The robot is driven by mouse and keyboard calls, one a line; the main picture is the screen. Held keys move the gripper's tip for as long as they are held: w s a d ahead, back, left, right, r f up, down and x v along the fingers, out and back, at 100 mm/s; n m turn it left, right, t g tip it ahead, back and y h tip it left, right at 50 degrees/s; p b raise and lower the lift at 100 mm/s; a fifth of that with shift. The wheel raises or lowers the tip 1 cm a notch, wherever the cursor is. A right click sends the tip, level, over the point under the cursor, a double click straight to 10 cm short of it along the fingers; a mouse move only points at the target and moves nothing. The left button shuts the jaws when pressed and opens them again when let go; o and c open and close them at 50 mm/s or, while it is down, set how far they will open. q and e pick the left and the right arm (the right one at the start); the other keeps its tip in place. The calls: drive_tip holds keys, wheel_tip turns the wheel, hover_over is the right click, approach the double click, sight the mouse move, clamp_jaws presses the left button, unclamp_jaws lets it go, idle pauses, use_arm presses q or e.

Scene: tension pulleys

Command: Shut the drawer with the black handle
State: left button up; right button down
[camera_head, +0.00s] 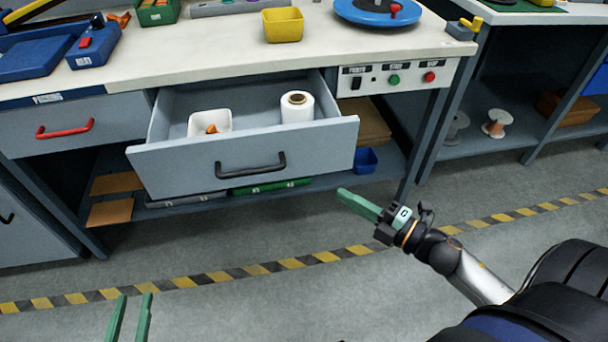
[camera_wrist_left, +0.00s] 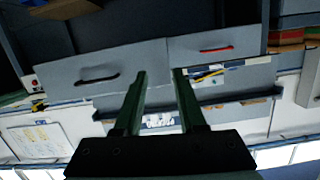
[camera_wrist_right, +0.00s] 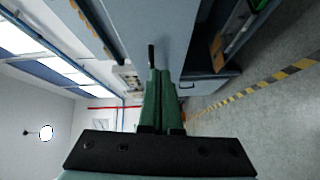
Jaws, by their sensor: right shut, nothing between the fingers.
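The grey drawer with the black handle (camera_head: 240,165) is pulled out from under the bench. Its black handle (camera_head: 250,166) is on the front panel; the front also shows in the left wrist view (camera_wrist_left: 130,62). Inside lie a white bin (camera_head: 211,121) with an orange item and a white roll (camera_head: 297,106). My right gripper (camera_head: 343,193) is shut and empty, in front of the drawer's right end and apart from it in the head view. In the right wrist view, its fingers (camera_wrist_right: 158,72) point along a grey panel. My left gripper (camera_head: 131,297) is open and empty, low in front.
A closed drawer with a red handle (camera_head: 66,130) is to the left. The bench top (camera_head: 215,60) carries a yellow bin (camera_head: 283,25) and a blue turntable (camera_head: 375,12). A lower shelf (camera_head: 385,160) holds a blue bin. The floor in front is clear.

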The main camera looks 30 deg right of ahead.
drive_tip(key=n+y, duration=0.1)
drive_tip(key=n, duration=0.2)
approach(289, 158)
drive_tip(key=w+a, duration=0.1)
drive_tip(key=a, duration=0.2)
use_arm(q)
wheel_tip(289, 158, up, 8)
drive_tip(key=m+t+h+b, duration=0.1)
drive_tip(key=t, duration=0.2)
drive_tip(key=shift+w+d+r+m+h, duration=0.15)
drive_tip(key=shift+w+r+m+h, duration=0.1)
drive_tip(key=shift+w+m+h, duration=0.1)
use_arm(e)
drive_tip(key=shift+g, duration=0.3)
drive_tip(key=shift+w+d+r, duration=0.1)
drive_tip(key=shift+w, duration=0.95)
drive_tip(key=shift+w+d+r, duration=0.1)
drive_tip(key=shift+w, duration=0.95)
